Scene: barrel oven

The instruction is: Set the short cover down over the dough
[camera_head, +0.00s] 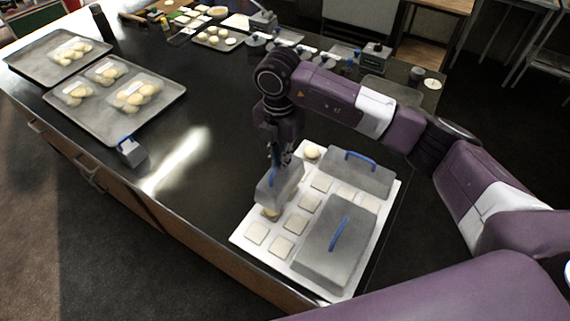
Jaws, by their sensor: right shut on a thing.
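My right gripper (276,151) points down and is shut on the blue handle of a small grey translucent cover, the short cover (277,188). The cover is over the left part of a white board (245,240) with square pads. A pale dough piece (270,212) shows at the cover's lower edge, partly hidden by it. I cannot tell whether the cover touches the board. Another dough ball (312,152) sits uncovered near the board's far edge. My left gripper is not in view.
Two larger grey covers with blue handles, one far (352,181) and one near (318,253), stand on the board's right side. A small grey block with a blue top (131,153) stands at the counter's left edge. Trays (165,112) with dough lie further left. The middle counter is clear.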

